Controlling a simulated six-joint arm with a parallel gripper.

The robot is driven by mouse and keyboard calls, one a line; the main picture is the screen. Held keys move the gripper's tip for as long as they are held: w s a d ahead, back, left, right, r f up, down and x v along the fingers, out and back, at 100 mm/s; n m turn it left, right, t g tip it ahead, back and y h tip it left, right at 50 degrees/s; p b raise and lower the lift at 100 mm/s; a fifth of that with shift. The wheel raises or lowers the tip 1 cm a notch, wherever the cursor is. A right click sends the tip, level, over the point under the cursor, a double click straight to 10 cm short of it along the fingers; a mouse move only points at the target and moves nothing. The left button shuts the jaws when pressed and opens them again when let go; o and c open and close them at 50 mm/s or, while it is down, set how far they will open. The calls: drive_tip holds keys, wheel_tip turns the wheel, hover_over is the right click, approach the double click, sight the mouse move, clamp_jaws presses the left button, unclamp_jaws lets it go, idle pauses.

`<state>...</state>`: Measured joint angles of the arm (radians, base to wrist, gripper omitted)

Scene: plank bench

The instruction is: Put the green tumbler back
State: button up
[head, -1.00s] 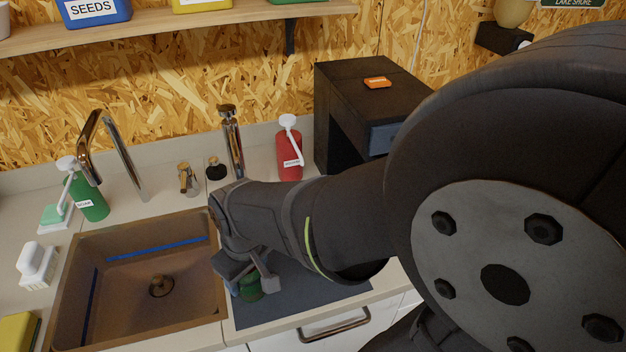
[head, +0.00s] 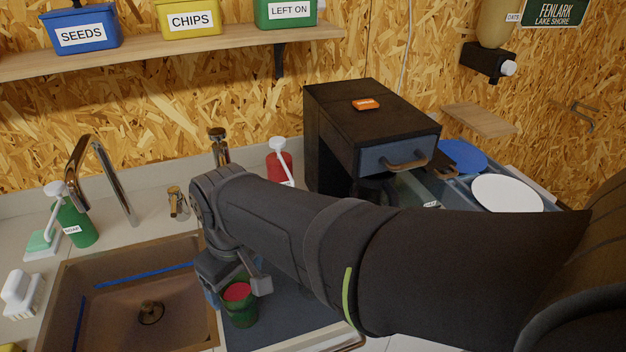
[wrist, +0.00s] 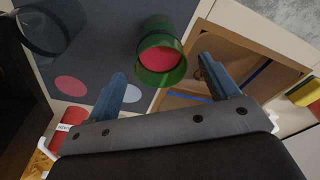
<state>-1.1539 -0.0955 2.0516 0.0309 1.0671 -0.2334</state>
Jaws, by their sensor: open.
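The green tumbler (head: 240,312) stands on the dark mat (head: 285,318) just right of the sink. Its mouth faces up and its inside shows red. In the wrist view the tumbler (wrist: 155,27) is at the top middle, its rim toward my gripper. My gripper (head: 236,290) is open above and beside the tumbler, with nothing held. In the wrist view the two blue fingers of my gripper (wrist: 161,66) are spread wide, and the tumbler's mouth appears between their tips. I cannot tell whether a finger touches it.
The sink (head: 150,270) lies left of the mat. A red bottle (head: 279,165) and a dark cabinet with a blue drawer (head: 395,156) stand behind my arm. In the wrist view a see-through glass (wrist: 50,25) and a pink disc (wrist: 70,86) are left of the tumbler.

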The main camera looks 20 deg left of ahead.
sight(236, 286)
drive_tip(key=shift+d+r, duration=0.15)
drive_tip(key=shift+r, duration=1)
drive_tip(key=shift+d+r, duration=0.15)
drive_tip(key=shift+r, duration=1)
drive_tip(key=shift+f, duration=0.1)
drive_tip(key=f, duration=0.4)
drive_tip(key=a+f, duration=0.1)
drive_tip(key=f, duration=0.7)
drive_tip(key=shift+a, duration=0.2)
wheel_tip(236, 286, up, 2)
drive_tip(key=shift+w+r, duration=0.1)
drive_tip(key=shift+r, duration=0.8)
